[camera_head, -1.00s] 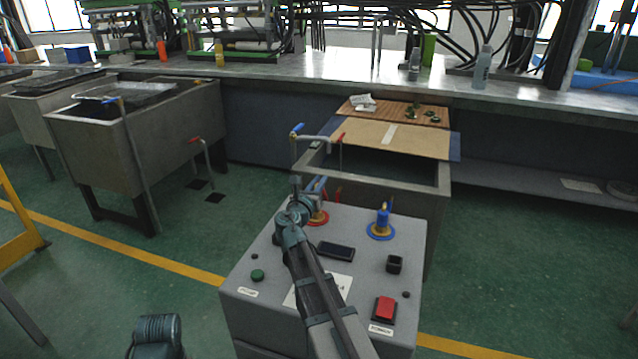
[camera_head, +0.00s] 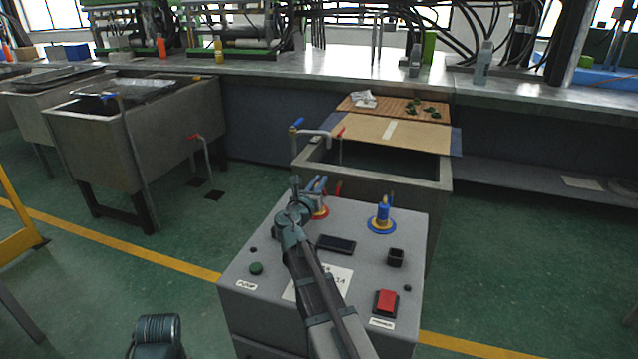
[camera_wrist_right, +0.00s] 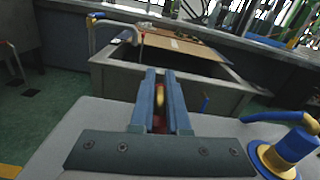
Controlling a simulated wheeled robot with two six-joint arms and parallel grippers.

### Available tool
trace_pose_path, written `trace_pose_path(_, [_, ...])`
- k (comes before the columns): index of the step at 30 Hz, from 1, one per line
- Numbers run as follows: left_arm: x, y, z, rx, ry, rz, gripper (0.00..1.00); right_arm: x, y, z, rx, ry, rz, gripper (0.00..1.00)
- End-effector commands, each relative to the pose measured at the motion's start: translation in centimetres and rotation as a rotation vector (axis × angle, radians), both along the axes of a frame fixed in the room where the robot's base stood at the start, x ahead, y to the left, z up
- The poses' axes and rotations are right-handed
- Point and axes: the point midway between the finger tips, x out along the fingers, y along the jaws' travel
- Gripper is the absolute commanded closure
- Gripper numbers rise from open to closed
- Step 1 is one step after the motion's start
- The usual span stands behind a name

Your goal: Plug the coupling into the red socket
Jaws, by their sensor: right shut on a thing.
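My right gripper (camera_head: 317,186) is over the red socket (camera_head: 320,213) at the back left of the grey machine's top. In the right wrist view its two blue-grey fingers (camera_wrist_right: 160,78) are shut on a narrow yellow piece, the coupling (camera_wrist_right: 160,96). Red shows low between the fingers, close under the coupling. The gripper and wrist hide most of the socket, so I cannot tell whether coupling and socket touch. Of my left arm only a dark link shows at the bottom left of the head view; its gripper is out of sight.
A blue socket with a blue and yellow plug (camera_head: 382,213) stands right of my gripper; it also shows in the wrist view (camera_wrist_right: 292,150). The machine top carries a display (camera_head: 336,244), green button (camera_head: 257,268) and red switch (camera_head: 386,301). A grey tank (camera_head: 400,186) stands behind.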

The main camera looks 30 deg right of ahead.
Motion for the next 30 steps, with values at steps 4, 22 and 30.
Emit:
trace_pose_path(4, [0.0,0.0,-0.1,0.0,0.0,0.0,1.0,0.0,0.0,-0.1,0.0,0.0,0.0,0.72])
trace_pose_path(22, [0.0,0.0,-0.1,0.001,0.0,0.0,1.0,-1.5,1.6,-0.1,0.0,0.0,0.002,0.51])
trace_pose_path(30, [0.0,0.0,-0.1,0.001,0.0,0.0,1.0,-5.4,6.2,-0.1,0.0,0.0,0.003,0.51])
